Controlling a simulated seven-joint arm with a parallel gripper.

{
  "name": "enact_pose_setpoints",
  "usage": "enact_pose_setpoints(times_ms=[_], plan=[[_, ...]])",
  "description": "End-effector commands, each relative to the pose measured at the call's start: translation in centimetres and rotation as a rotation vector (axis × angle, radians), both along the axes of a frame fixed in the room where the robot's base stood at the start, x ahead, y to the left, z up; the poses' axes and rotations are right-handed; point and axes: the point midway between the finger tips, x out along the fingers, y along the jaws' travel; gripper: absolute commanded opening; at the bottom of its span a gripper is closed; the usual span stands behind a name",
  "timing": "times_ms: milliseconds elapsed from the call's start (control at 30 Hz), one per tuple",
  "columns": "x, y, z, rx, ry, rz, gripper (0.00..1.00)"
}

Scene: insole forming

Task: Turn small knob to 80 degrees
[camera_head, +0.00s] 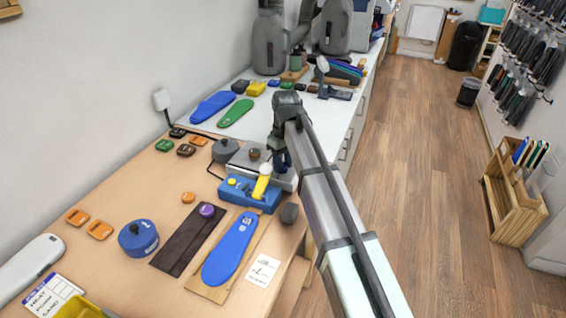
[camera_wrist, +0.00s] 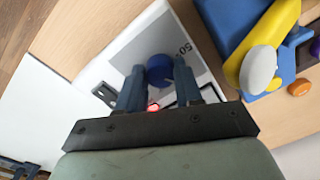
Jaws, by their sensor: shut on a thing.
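The small blue knob (camera_wrist: 159,71) sits on the face of a white and grey device (camera_wrist: 132,52) in the wrist view. My gripper (camera_wrist: 158,68) has one finger on each side of the knob and is shut on it. Part of a printed "50" shows beside the knob, but the angle the knob points to cannot be read. A small red light (camera_wrist: 153,106) glows near the fingers. In the head view, my gripper (camera_head: 281,160) reaches down onto the device (camera_head: 287,183) and mostly hides the knob.
A blue press with a yellow lever (camera_head: 248,190) stands close beside the device. A blue insole (camera_head: 231,247) lies on a board in front, and a dark grey lump (camera_head: 289,213) sits by the table edge.

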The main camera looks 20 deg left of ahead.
Motion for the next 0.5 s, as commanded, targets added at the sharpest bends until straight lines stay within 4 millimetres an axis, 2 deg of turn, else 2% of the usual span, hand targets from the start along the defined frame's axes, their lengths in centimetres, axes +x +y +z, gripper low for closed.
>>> enact_pose_setpoints(times_ms=[433, 467, 500], plan=[[0.00, 0.04, 0.01, 0.000, 0.000, 0.008, 0.04], [0.00, 0.04, 0.02, 0.000, 0.000, 0.008, 0.38], [0.00, 0.04, 0.02, 0.000, 0.000, 0.008, 0.42]])
